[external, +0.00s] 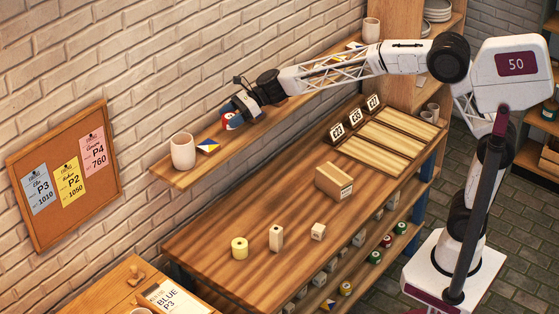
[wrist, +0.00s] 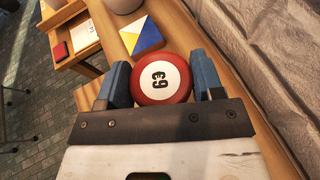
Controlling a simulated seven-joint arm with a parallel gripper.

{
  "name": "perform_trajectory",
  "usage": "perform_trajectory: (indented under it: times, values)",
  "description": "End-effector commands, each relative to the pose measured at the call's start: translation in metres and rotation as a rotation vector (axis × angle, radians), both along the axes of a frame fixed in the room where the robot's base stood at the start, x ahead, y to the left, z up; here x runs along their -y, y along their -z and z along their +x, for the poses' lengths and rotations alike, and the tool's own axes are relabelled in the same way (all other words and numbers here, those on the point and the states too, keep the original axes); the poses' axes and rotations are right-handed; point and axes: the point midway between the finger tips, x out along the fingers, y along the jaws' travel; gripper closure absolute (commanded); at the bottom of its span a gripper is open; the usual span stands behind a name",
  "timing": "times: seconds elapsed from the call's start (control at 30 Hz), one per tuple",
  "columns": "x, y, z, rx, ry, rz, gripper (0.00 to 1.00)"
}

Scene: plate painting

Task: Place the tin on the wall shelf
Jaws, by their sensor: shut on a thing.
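The tin (wrist: 161,79) is red with a white round label on top, and it sits between the two blue fingers of my gripper (wrist: 163,84) in the wrist view. My gripper is shut on it. In the external view my gripper (external: 238,113) is at the wall shelf (external: 178,181), and a small red part of the tin (external: 228,121) shows beside the fingers. Whether the tin's underside touches the shelf cannot be told.
A white cup (external: 182,151) and a blue, yellow and white tile (external: 208,146) stand on the shelf left of my gripper. The brick wall (external: 160,70) runs close behind. Below, the workbench (external: 205,232) holds a cardboard box (external: 333,182) and several small items.

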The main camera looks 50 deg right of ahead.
Motion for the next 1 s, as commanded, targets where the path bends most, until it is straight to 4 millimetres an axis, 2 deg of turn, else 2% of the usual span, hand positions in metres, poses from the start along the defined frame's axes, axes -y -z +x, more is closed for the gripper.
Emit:
perform_trajectory:
  times: [0.47,0.83,1.0]
  values:
    - [-0.003,0.001,0.006,-0.001,0.000,0.000,0.66]
    - [-0.003,0.031,0.006,-0.002,0.000,0.000,0.66]
    - [-0.003,0.036,0.006,0.000,0.000,0.001,0.66]
